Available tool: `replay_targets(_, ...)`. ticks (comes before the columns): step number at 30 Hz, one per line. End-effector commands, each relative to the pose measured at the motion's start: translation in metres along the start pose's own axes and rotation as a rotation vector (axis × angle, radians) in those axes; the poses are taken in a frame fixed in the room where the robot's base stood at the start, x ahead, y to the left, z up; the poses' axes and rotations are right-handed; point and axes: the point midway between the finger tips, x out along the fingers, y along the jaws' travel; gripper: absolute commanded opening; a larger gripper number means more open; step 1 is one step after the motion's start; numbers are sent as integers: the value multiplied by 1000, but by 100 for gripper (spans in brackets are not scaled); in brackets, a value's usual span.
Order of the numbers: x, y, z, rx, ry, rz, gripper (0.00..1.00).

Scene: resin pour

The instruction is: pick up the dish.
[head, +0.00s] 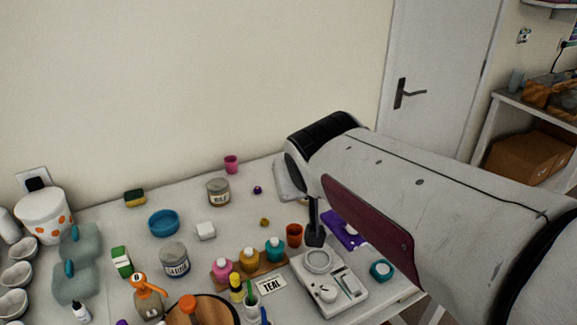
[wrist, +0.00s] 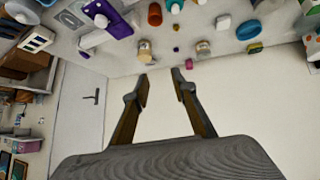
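A round blue dish (head: 164,222) sits on the left half of the table, looking empty, between the green-and-white box and the sponge. It also shows in the wrist view (wrist: 248,30), near the top right. My gripper (wrist: 161,80) is open, its two fingers apart with nothing between them. In the head view one dark finger (head: 314,236) shows below my arm, by the orange cup and the scale. The rest of the gripper is hidden there by my arm. The gripper is well to the right of the dish and apart from it.
The lidded grey jar (head: 174,259) and a white block (head: 206,231) stand near the dish. A labelled jar (head: 219,192), sponge (head: 135,198), orange cup (head: 294,235), coloured bottles and scale (head: 328,282) also stand around. Some bare tabletop lies behind the dish.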

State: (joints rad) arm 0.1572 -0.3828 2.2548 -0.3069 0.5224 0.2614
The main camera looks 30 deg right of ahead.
Motion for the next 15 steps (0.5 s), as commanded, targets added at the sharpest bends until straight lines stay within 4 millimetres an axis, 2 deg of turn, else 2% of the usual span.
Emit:
replay_targets(6, 34, 21, -51, 24, 81, 44, 26)
replay_targets(15, 83, 48, -113, 43, 191, 70, 26)
